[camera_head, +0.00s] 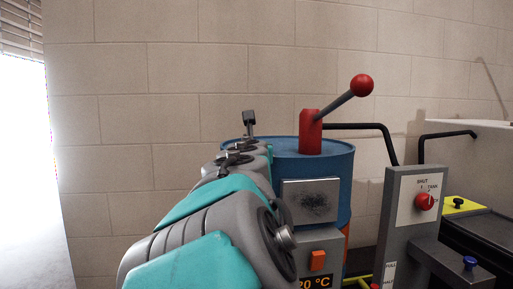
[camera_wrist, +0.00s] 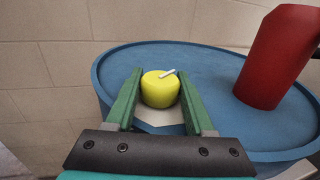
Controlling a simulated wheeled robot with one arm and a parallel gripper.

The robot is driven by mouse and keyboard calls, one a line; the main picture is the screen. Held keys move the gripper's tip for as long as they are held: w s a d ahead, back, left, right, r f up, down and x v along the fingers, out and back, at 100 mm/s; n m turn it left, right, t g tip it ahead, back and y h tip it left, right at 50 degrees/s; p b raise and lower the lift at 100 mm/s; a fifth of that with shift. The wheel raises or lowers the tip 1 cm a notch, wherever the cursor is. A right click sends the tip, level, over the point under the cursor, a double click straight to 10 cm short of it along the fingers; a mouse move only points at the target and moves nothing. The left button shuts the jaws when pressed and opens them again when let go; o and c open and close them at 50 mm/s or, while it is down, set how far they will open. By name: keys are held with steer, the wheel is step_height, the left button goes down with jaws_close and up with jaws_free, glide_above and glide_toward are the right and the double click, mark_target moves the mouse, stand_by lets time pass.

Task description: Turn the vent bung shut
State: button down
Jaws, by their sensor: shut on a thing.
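The vent bung (camera_wrist: 160,90) is a yellow round knob with a small white bar on its top. It sits on the blue drum's lid, in the middle of the wrist view. My gripper (camera_wrist: 158,92) has its two green fingers on either side of the bung and is shut on it. In the head view my arm reaches over the drum (camera_head: 350,178) and hides the bung and the fingertips. A pale patch shows on the lid just below the bung in the wrist view.
A red hand pump (camera_head: 310,132) with a grey lever and red ball stands on the lid, right of my gripper; its body also shows in the wrist view (camera_wrist: 277,55). A black hose leaves it rightward. A grey panel (camera_head: 400,225) with a red selector stands at right. A block wall is behind.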

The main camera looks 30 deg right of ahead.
steer(key=shift+c, duration=1.3)
jaws_free()
steer(key=shift+w+a+h, duration=0.1)
steer(key=shift+h, duration=0.2)
